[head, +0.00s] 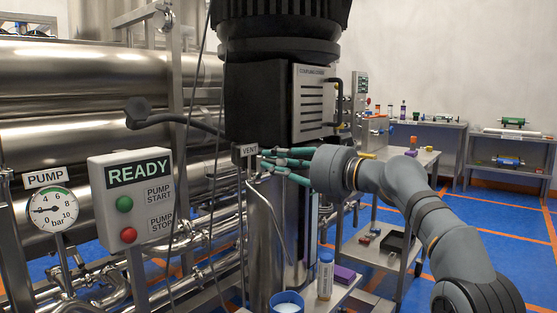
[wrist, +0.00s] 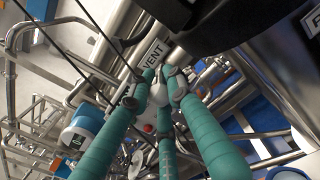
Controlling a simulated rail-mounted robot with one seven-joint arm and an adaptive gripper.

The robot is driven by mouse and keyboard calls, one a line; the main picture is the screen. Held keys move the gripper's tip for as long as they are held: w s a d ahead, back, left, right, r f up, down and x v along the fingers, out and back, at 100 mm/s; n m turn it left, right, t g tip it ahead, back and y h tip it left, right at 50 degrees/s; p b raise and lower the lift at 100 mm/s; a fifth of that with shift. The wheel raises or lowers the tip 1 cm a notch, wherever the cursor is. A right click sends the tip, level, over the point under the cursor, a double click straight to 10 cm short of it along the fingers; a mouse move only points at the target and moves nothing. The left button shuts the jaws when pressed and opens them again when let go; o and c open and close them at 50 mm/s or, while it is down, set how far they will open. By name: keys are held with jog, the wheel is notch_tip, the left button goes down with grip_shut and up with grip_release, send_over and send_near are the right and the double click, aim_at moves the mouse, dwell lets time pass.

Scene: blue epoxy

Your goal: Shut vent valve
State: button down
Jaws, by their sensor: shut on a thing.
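The VENT label (head: 247,151) is on a small plate at the front of the metal column, below the black motor housing. It also shows in the wrist view (wrist: 152,54). My gripper (head: 264,160), with three green-wrapped fingers, is just right of and below the label. In the wrist view its fingertips (wrist: 156,88) close in right beside the label. They are shut on the vent valve, whose handle is mostly hidden by the fingers, so its angle cannot be read.
A READY box (head: 138,197) with green and red buttons and a pump gauge (head: 54,210) stand at left.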

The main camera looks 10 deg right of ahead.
jog(key=shift+f, duration=0.1)
jog(key=c, duration=1.6)
grip_release()
jog(key=shift+h, duration=0.3)
